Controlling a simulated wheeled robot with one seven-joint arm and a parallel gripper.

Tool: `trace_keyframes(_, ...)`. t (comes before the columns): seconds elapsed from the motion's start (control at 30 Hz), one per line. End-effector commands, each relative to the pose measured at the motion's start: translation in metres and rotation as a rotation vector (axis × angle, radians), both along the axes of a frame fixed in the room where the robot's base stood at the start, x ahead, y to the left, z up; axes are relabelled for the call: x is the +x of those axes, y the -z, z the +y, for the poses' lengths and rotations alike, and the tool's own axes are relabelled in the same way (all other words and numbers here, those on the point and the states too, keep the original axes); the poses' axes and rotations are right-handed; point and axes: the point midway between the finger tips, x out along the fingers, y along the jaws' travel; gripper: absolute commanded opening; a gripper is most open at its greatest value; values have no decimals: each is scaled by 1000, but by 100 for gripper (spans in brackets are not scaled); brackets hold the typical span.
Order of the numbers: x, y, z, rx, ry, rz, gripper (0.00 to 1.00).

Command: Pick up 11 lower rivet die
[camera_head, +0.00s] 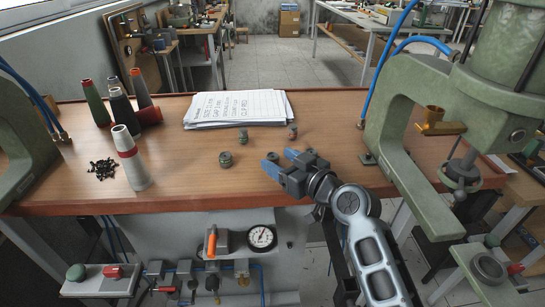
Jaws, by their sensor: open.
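My gripper (279,162) is open, low over the right half of the wooden bench, with its fingers pointing to the left and away. A small dark part (272,156) shows at the gap between the fingertips; it is too small to tell whether it touches them. A short greenish-grey round metal part (226,160) stands on the bench to the left of my gripper, apart from it. Two more small metal parts stand farther back, one near the papers (228,139) and one to the right (293,132). I cannot tell which of these is the lower rivet die.
Green press frames stand at the right (390,125) and left (22,145) of the bench (185,187). Papers (238,108) lie at the back. Several cones, one white and red (133,165), and a dark rivet pile (102,168) are at left. The front middle is clear.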

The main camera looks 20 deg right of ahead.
Motion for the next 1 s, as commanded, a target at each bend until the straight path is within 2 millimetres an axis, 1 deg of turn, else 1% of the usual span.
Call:
trace_keyframes(0.03, 5, 0, 2, 1, -1, 0, 63)
trace_keyframes(0.1, 9, 2, 3, 1, -1, 1, 63)
trace_keyframes(0.37, 10, 3, 3, 0, 0, 1, 62)
trace_keyframes(1.0, 10, 2, 3, 0, 0, 1, 1)
